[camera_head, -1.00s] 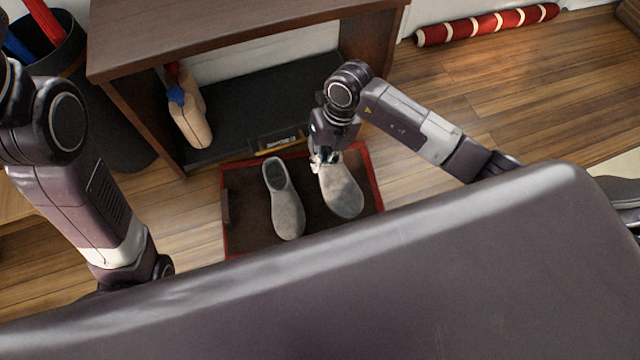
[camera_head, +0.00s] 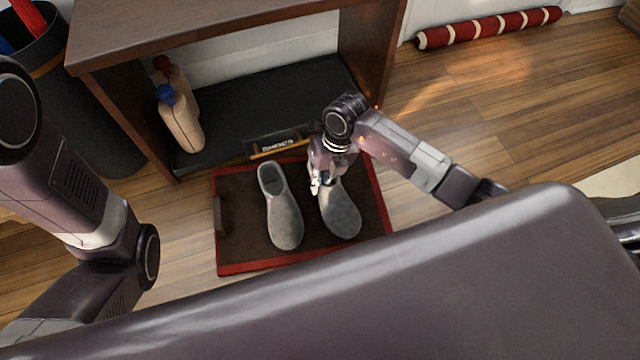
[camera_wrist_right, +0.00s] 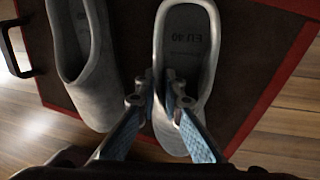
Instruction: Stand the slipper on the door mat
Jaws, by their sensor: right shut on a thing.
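The door mat (camera_head: 232,252) is dark brown with a red border and lies on the floor before a shoe rack. One grey slipper (camera_head: 283,215) lies on the mat's left half; it also shows in the wrist view (camera_wrist_right: 92,90). A second grey slipper (camera_head: 342,215) is over the mat's right half, toe towards me. My right gripper (camera_head: 316,188) is shut on this slipper's left rim, near its opening; the fingers (camera_wrist_right: 162,82) straddle that rim in the wrist view. I cannot tell whether its sole touches the mat. My left gripper is out of view.
The wooden shoe rack (camera_head: 230,35) stands behind the mat, with a small sign (camera_head: 280,146) at its front and bottles (camera_head: 180,120) on its dark shelf. A dark bin (camera_head: 95,100) is at the left. A red striped roll (camera_head: 490,27) lies by the wall.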

